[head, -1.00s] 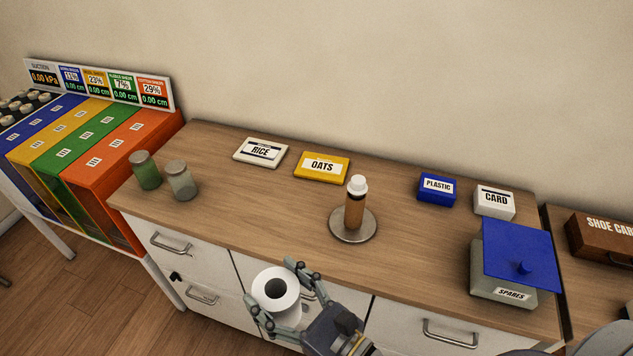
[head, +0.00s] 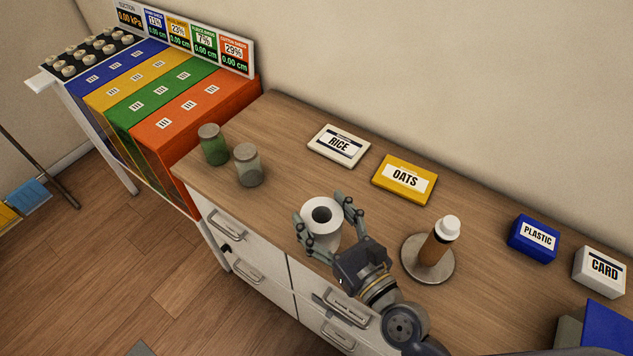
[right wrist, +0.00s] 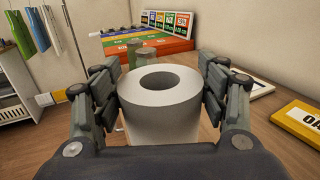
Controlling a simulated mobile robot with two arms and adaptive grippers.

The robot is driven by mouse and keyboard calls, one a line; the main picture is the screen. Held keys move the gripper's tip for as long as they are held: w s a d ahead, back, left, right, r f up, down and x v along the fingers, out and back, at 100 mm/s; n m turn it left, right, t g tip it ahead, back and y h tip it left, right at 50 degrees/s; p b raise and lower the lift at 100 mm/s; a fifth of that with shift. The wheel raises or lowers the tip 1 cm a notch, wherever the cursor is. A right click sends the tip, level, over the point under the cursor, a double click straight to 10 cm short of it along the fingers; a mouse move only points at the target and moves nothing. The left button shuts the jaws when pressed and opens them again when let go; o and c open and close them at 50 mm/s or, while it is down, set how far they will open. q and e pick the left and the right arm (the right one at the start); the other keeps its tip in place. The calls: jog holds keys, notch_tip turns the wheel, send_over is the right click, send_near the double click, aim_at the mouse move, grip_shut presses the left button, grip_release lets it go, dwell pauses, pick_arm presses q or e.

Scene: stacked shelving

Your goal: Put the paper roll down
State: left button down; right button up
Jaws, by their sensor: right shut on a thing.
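The white paper roll (head: 321,217) is upright between the fingers of my right gripper (head: 327,222), which is shut on it. In the head view the roll shows over the front part of the wooden counter (head: 290,190). I cannot tell whether its base touches the counter, since the gripper hides its lower part. In the right wrist view the roll (right wrist: 160,105) fills the middle, with gripper fingers on both sides. My left gripper is not in view.
Two jars, green (head: 213,145) and clear (head: 249,165), stand to the left. The rice box (head: 339,146) and oats box (head: 404,180) lie behind. A white-capped bottle (head: 437,242) stands on a round metal plate (head: 418,268) to the right. Counter between jars and roll is clear.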

jog(key=w+a+f, duration=0.2)
jog(key=w+f, duration=0.2)
jog(key=w, duration=0.6)
jog(key=shift+w+a+f+p, duration=0.15)
jog(key=shift+w+f+p, duration=0.15)
jog(key=shift+p, duration=0.1)
jog(key=shift+f+b, duration=0.2)
jog(key=shift+b, duration=0.1)
jog(key=o, duration=1.1)
jog(key=shift+o, duration=0.2)
jog(key=shift+r, duration=0.15)
